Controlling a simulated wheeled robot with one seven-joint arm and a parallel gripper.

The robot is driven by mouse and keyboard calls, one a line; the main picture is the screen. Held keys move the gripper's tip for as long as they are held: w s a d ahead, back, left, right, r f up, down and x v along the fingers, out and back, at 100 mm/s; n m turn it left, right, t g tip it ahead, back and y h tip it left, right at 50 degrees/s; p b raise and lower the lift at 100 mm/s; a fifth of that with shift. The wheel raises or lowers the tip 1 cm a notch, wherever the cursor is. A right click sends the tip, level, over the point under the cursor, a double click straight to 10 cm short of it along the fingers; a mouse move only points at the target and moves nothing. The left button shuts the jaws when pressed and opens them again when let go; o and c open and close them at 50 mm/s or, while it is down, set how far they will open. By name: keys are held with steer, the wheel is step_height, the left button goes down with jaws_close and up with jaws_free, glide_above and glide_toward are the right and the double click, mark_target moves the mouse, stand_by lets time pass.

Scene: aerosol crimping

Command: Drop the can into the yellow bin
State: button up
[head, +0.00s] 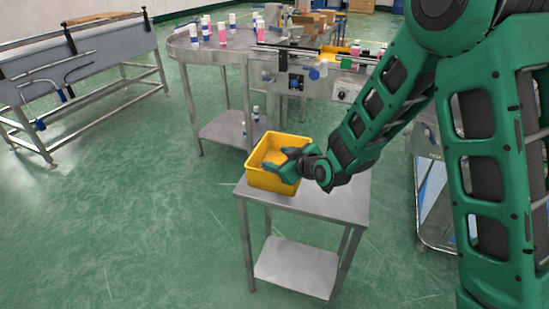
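The yellow bin (255,180) stands on a small steel table. My gripper (275,159) reaches in from the right and is over the bin's opening, low near its right rim. Its two green fingers look spread apart, with the bin's yellow inside showing between them. I see no can between the fingers. The bin's floor is partly hidden by the gripper, and I cannot make out a can inside it.
The small steel table (325,203) has clear top to the right of the bin. Behind is a steel conveyor table (245,45) with several white, pink and blue cans (222,33). Two cans stand on its lower shelf. A slanted steel rack (90,60) stands left; the green floor between is open.

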steer(key=shift+r, duration=0.55)
steer(key=v, duration=1.2)
steer(key=shift+d+r, duration=0.1)
steer(key=s+d+m+g+h, duration=0.2)
steer(key=s+d+m+h, duration=0.15)
steer(key=d, duration=0.95)
steer(key=s+d+m+g+h, duration=0.25)
steer(key=s+d+m, duration=0.2)
steer(key=d, duration=0.95)
steer(key=s+d+r+m+g, duration=0.1)
steer(key=s+d+m+g, duration=0.2)
steer(key=s, duration=0.8)
steer(key=s+d+r+m+g+h, duration=0.1)
steer(key=s+d+m, duration=0.4)
steer(key=s, duration=0.6)
steer(key=shift+s+d+r+m+g, duration=0.4)
steer(key=shift+d+r+g, duration=0.25)
steer(key=shift+g, duration=0.4)
